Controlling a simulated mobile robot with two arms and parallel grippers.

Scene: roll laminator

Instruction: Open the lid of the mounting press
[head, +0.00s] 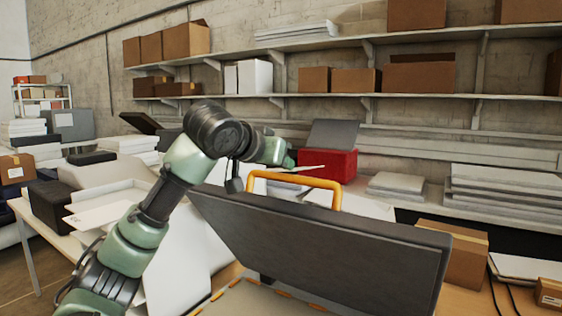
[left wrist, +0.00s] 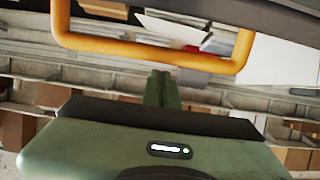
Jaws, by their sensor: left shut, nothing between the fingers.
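The mounting press has a dark flat lid (head: 330,250) that stands raised and tilted above a pale bed (head: 245,302) with orange marks along its edge. An orange handle (head: 332,184) is fixed to the lid's upper edge. The handle also shows large in the left wrist view (left wrist: 150,48), with the lid's dark edge (left wrist: 270,18) above it. My left gripper (head: 318,168) is at the handle's far side, near its top bar. Its fingers (left wrist: 162,76) are together and empty, pointing toward the handle. I cannot tell whether they touch it. My right gripper is not in view.
A red box (head: 328,165) stands on the bench behind the handle. Wall shelves (head: 400,97) hold several cardboard boxes. A brown box (head: 455,262) sits right of the lid. White sheets and stacks crowd the table at left, beside my left arm.

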